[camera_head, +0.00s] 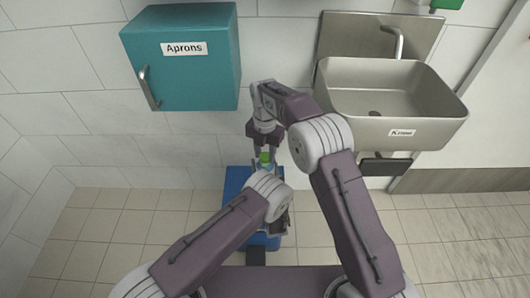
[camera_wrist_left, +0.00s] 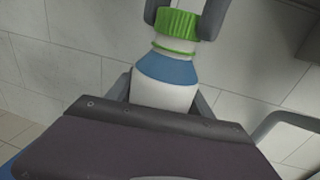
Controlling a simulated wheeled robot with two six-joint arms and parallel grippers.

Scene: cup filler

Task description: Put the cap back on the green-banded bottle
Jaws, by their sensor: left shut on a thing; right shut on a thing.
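The bottle (camera_wrist_left: 166,90) is white with a blue shoulder and a green ring at its neck. My left gripper (camera_wrist_left: 163,98) is shut on its body, one finger on each side. A ribbed green cap (camera_wrist_left: 177,23) is at the top of the neck, with a pale strip between it and the ring; I cannot tell whether it is fully seated. My right gripper (camera_wrist_left: 184,14) is shut on the cap from above. In the head view the cap (camera_head: 265,157) shows small below my right gripper (camera_head: 264,151); my left arm hides most of the bottle.
A blue piece of equipment (camera_head: 236,180) stands on the tiled floor behind my left forearm, partly hidden. A teal Aprons cabinet (camera_head: 190,75) hangs on the wall at the left. A steel sink (camera_head: 420,130) is at the right. The floor at the left is clear.

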